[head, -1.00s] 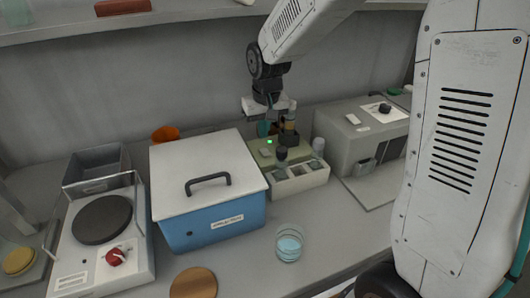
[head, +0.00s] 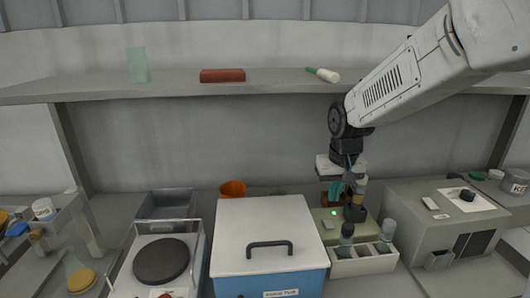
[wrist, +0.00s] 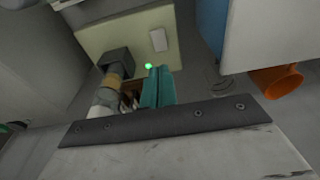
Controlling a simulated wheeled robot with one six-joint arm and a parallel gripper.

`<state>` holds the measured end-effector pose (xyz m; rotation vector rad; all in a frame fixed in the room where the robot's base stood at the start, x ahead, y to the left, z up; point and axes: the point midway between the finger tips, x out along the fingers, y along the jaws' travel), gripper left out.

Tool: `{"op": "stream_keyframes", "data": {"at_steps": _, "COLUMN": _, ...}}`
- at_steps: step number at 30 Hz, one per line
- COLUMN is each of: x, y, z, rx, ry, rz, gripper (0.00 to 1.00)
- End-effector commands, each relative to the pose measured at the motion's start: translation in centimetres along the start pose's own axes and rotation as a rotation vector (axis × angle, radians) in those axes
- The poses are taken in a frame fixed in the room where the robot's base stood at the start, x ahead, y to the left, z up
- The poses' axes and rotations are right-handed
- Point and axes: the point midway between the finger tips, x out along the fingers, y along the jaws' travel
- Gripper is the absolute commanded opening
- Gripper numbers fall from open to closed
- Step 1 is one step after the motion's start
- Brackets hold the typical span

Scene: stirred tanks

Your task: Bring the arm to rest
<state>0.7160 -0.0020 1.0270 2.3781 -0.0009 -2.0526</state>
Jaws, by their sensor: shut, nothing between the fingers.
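My gripper (head: 337,192) hangs pointing down from the arm over the back of the counter, just above or behind a beige device with a green light (head: 328,224). Its teal fingers (wrist: 157,88) are together and empty in the wrist view. The beige device also shows in the wrist view (wrist: 100,38), close to the fingertips. A small vessel with an amber band (wrist: 112,82) is beside the fingers. Whether the fingers touch anything cannot be told.
A blue box with a white lid (head: 262,220) stands left of my gripper, with an orange cup (head: 232,189) behind it. A white rack with bottles (head: 362,266) is in front. A grey machine (head: 425,217) stands right. A shelf (head: 270,91) runs above.

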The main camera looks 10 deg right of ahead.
Motion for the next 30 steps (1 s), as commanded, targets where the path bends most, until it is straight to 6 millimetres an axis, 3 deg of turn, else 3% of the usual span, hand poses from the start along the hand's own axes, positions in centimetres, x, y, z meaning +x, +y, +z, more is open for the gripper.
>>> {"op": "stream_keyframes", "data": {"at_steps": 6, "x": -5.3, "y": 1.0, "z": 6.0, "rx": 0.001, "ry": 0.001, "rz": 0.001, "gripper": 0.00}}
{"op": "stream_keyframes", "data": {"at_steps": 15, "x": -10.2, "y": 2.2, "z": 16.4, "rx": 0.003, "ry": -0.011, "rz": 0.003, "gripper": 0.00}}
{"op": "stream_keyframes", "data": {"at_steps": 24, "x": -11.6, "y": 2.8, "z": 25.5, "rx": 0.002, "ry": -0.025, "rz": 0.003, "gripper": 0.00}}
{"op": "stream_keyframes", "data": {"at_steps": 30, "x": -11.5, "y": 2.9, "z": 28.0, "rx": 0.002, "ry": -0.031, "rz": 0.003, "gripper": 0.00}}
